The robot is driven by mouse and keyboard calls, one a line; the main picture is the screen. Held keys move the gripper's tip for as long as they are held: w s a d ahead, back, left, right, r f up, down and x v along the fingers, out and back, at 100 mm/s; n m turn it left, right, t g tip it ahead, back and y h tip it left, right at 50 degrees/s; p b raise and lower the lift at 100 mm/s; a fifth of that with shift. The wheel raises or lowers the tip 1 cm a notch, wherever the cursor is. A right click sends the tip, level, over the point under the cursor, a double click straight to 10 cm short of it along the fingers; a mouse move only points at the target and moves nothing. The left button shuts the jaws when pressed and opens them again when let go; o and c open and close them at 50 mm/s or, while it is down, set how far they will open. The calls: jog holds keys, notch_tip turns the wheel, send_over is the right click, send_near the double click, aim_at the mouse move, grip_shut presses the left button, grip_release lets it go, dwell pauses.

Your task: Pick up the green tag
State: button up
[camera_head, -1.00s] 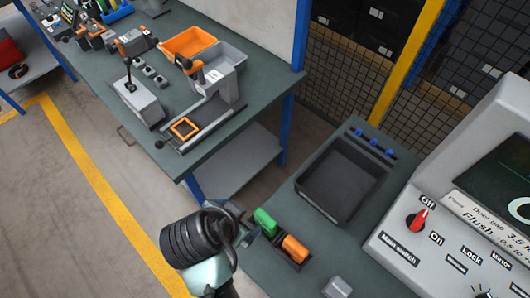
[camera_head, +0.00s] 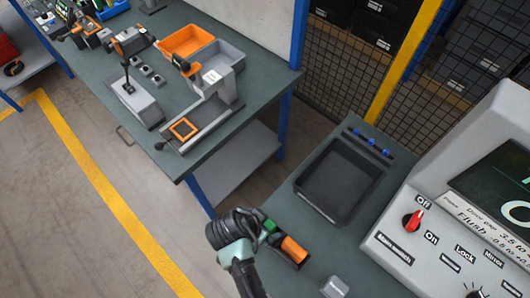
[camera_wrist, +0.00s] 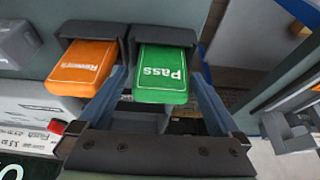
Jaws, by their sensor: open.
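The green tag (camera_wrist: 162,77), lettered "Pass", sits upright in a slot of a dark holder (camera_wrist: 162,35) in the wrist view. In the head view only a small part of the green tag (camera_head: 269,226) shows beside my wrist. An orange tag (camera_wrist: 84,68), lettered "Rework", stands in the neighbouring slot; it also shows in the head view (camera_head: 294,249). My gripper (camera_wrist: 160,92) is open, with one finger on each side of the green tag. The left finger lies between the two tags. I cannot tell whether either finger touches the green tag.
A black tray (camera_head: 340,180) lies behind the holder on the same bench. A grey control console (camera_head: 450,235) with a red switch (camera_head: 413,221) stands to the right. A small grey block (camera_head: 335,287) is near the front. Another workbench (camera_head: 215,135) stands at the upper left.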

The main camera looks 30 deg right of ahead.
jog(key=shift+x, duration=1.35)
jog(key=shift+w, duration=0.1)
jog(key=shift+r, duration=0.1)
jog(key=c, duration=1.3)
jog(key=shift+o, duration=0.2)
